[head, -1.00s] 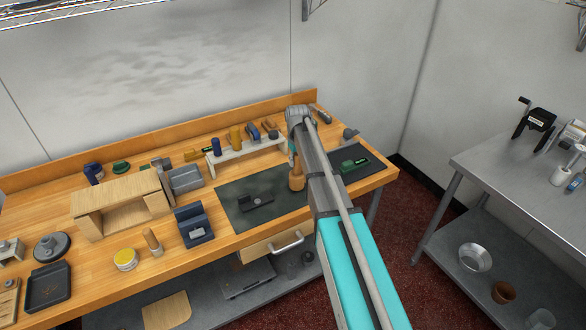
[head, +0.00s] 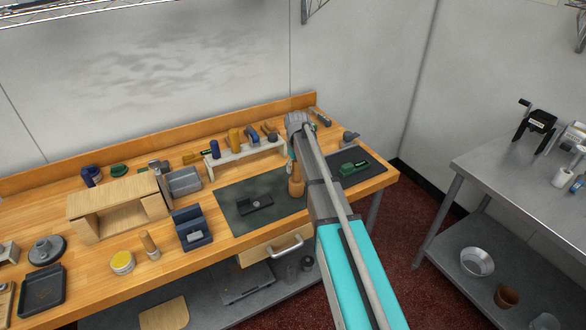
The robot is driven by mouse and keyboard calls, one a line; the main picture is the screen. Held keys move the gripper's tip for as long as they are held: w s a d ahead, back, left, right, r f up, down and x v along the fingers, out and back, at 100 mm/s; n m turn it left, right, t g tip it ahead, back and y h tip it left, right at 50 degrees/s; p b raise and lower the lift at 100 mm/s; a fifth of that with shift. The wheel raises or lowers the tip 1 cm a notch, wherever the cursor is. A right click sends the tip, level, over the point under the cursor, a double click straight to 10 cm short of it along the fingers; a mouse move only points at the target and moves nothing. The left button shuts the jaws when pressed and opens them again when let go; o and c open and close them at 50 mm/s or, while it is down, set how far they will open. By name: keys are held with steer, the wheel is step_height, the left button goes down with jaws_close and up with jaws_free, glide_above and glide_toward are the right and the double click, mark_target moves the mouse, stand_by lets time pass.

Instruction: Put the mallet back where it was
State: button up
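The mallet (head: 297,186) is a light-brown wooden piece, upright with its thick end down and its thin end up. It is at the right edge of the dark green mat (head: 232,220), partly covered by my arm. My gripper (head: 292,155) is mostly hidden behind my arm's links, just above the mallet. The mallet's upper end runs up into it and it appears held; the fingers themselves do not show. I cannot tell whether the mallet's bottom touches the mat.
A dark block (head: 256,205) lies on the mat. Behind it a pale rack (head: 240,153) holds several handled tools. A green-topped tool lies on a dark mat (head: 373,161) to the right. A blue stand (head: 193,232) and a wooden box (head: 87,228) are left.

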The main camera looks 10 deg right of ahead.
steer(key=shift+r, duration=0.15)
stand_by(0.3)
step_height(320, 180, up, 12)
steer(key=p, duration=1.2)
stand_by(0.6)
steer(key=shift+s, duration=0.5)
steer(key=s+a+m, duration=0.1)
steer(key=s+m, duration=0.2)
steer(key=s, duration=2.4)
steer(key=shift+s+a, duration=0.15)
steer(key=shift+s, duration=0.2)
steer(key=shift+a, duration=0.1)
